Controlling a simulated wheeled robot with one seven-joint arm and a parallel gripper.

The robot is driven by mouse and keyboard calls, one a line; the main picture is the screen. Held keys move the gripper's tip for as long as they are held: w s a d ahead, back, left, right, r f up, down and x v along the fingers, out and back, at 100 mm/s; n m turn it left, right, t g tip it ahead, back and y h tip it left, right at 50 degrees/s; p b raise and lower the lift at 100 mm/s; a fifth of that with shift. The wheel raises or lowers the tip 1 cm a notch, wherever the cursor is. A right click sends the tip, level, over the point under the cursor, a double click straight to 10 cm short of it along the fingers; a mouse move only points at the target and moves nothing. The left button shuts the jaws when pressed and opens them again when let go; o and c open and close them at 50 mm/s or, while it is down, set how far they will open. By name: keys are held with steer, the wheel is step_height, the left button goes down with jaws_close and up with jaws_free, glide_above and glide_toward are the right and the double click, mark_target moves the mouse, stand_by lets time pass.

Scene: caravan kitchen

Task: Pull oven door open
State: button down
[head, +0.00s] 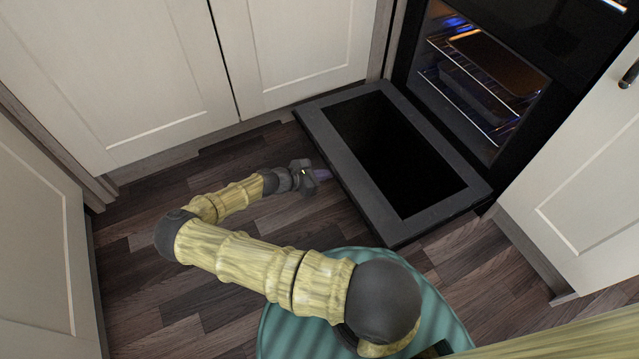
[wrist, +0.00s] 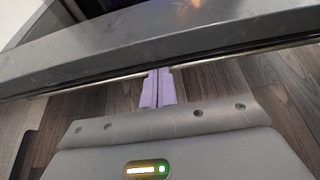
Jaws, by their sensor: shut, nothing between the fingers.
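The oven door (head: 359,186) is folded down and lies about level, low over the floor, in front of the oven (head: 478,85). The lit oven inside shows wire racks. My gripper (head: 324,174) is low at the door's outer left edge. In the wrist view the oven door (wrist: 150,38) crosses the top, with a thin metal handle bar (wrist: 85,82) along its edge. My gripper (wrist: 158,80) is shut there with its purple fingers together and nothing between them. The fingertips reach the bar's line; whether they touch it I cannot tell.
Cream cabinet doors (head: 115,75) stand behind and to the left. Another cream cabinet (head: 585,170) stands right of the oven, close to the door's near corner. The dark wood floor (head: 135,255) is clear around my arm.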

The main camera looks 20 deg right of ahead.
steer(key=shift+d+r, duration=0.15)
steer(key=shift+r, duration=0.7)
steer(key=shift+r, duration=0.1)
